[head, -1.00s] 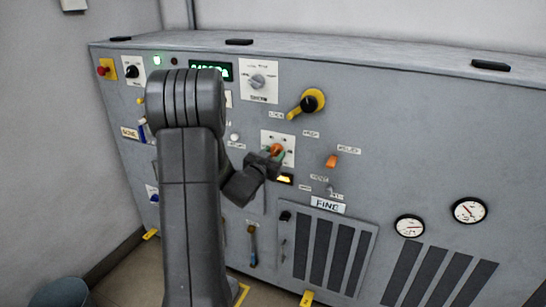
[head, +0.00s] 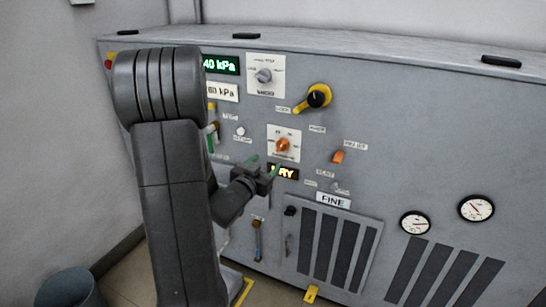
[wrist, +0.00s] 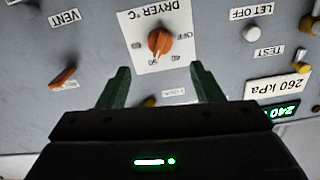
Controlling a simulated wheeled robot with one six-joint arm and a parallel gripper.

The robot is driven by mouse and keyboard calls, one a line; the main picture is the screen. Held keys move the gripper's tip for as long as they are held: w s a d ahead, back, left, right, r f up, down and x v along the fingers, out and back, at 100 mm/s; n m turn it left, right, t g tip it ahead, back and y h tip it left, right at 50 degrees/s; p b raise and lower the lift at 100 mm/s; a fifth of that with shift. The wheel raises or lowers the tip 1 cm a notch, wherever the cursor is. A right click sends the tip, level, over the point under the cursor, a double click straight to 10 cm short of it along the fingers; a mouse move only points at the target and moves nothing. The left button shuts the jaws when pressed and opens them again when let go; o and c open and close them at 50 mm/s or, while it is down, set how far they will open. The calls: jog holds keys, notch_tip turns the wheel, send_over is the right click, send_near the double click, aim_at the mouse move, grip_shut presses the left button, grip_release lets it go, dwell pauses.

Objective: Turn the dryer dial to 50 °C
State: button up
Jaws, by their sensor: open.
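The dryer dial (head: 283,145) is an orange knob on a white plate on the grey panel. In the wrist view, which shows the panel upside down, the dial (wrist: 159,41) stands just beyond my fingertips. Its narrow end points down in that picture, at a mark that looks like 50; OFF is to the right. My gripper (head: 264,168) is open and empty, below and left of the dial in the head view. In the wrist view its green fingers (wrist: 160,68) are spread wide, apart from the knob. A lit display (head: 284,172) ending in "RY" is partly hidden by a finger.
A yellow-and-black rotary handle (head: 318,96) is above right of the dial. An orange lever (head: 338,157) is to its right; it also shows in the wrist view (wrist: 64,77). A grey selector (head: 264,75) is above. Two gauges are at the right. A bin (head: 70,289) stands lower left.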

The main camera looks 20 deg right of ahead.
aim_at(280, 149)
jog(key=shift+v, duration=1.7)
jog(key=x, duration=1.4)
jog(key=shift+d, duration=0.15)
jog(key=shift+r+n+p, duration=0.1)
jog(key=shift+n+p, duration=0.3)
jog(key=shift+p, duration=0.4)
jog(key=shift+f, duration=0.2)
